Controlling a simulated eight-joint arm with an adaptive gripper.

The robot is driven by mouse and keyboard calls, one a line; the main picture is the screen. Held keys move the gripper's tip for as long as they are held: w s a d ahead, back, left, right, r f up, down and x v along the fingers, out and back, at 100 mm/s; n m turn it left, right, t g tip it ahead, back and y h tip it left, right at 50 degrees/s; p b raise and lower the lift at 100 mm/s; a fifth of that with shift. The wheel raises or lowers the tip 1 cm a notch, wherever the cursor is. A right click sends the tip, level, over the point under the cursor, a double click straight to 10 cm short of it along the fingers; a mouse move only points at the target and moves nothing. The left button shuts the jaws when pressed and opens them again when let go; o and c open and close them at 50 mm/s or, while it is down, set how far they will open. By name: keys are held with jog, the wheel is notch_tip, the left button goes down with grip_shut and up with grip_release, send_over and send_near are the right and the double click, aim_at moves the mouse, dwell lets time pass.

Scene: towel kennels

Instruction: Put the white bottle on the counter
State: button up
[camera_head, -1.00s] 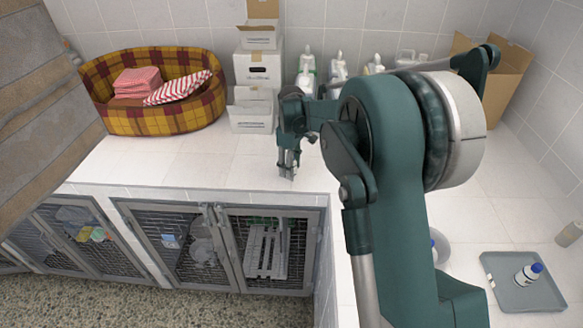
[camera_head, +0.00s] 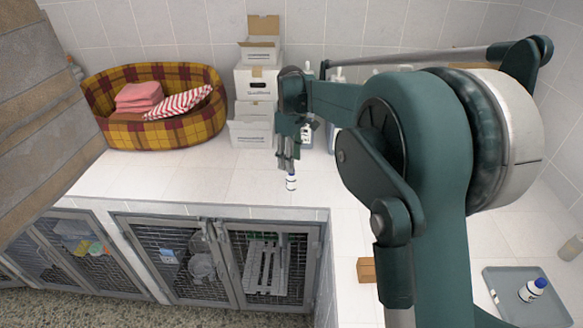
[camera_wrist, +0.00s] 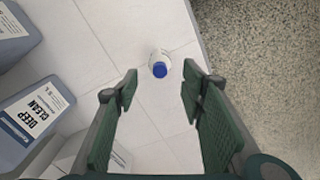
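A small white bottle (camera_head: 291,182) with a blue cap stands upright on the white tiled counter (camera_head: 225,178), near its front edge. In the wrist view the same bottle (camera_wrist: 159,57) is seen from above, its blue cap between the lines of the two fingers. My gripper (camera_head: 286,160) is above the bottle, pointing down. Its fingers are spread apart and empty in the wrist view, and the bottle appears clear of them. A second white bottle (camera_head: 533,289) with a blue cap is on the grey tray at the lower right.
A plaid basket (camera_head: 160,128) with folded towels and stacked white boxes (camera_head: 257,82) stand at the back. Large jugs labelled "Deep Clean" (camera_wrist: 35,115) are left in the wrist view. The grey tray (camera_head: 495,276) and a brown box (camera_head: 367,270) are at right. Wire-door kennels (camera_head: 180,262) lie below.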

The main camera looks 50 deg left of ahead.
jog(key=shift+r, duration=0.55)
dwell(0.7)
jog(key=w+d+r+m+t, duration=0.15)
jog(key=w+d+r, duration=0.3)
jog(key=d, duration=0.65)
jog(key=w+d+r+m+y, duration=0.1)
jog(key=w+d+r+m, duration=0.3)
jog(key=d, duration=0.7)
jog(key=w+d+r+m, duration=0.25)
jog(key=d+r, duration=0.35)
jog(key=d, duration=0.5)
jog(key=s+d+r+m+t, duration=0.1)
jog(key=s+d+r+m, duration=0.1)
jog(key=d, duration=1.1)
jog(key=s+d+r+m+t, duration=0.1)
jog(key=d+r+m, duration=0.1)
jog(key=d, duration=1)
jog(key=s+d+f+m+t, duration=0.1)
jog(key=s+d+f+m, duration=0.2)
jog(key=s+d, duration=0.3)
jog(key=s+d+f+m+t, duration=0.1)
jog(key=s+d+f+m, duration=0.2)
jog(key=s+d, duration=0.4)
jog(key=s+d+f+m+t+h, duration=0.1)
jog(key=s+d+f+m, duration=0.2)
jog(key=d, duration=1.2)
jog(key=s, duration=0.3)
jog(key=shift+s+m+t, duration=0.25)
jog(key=shift+m+t, duration=0.05)
jog(key=shift+t, duration=0.05)
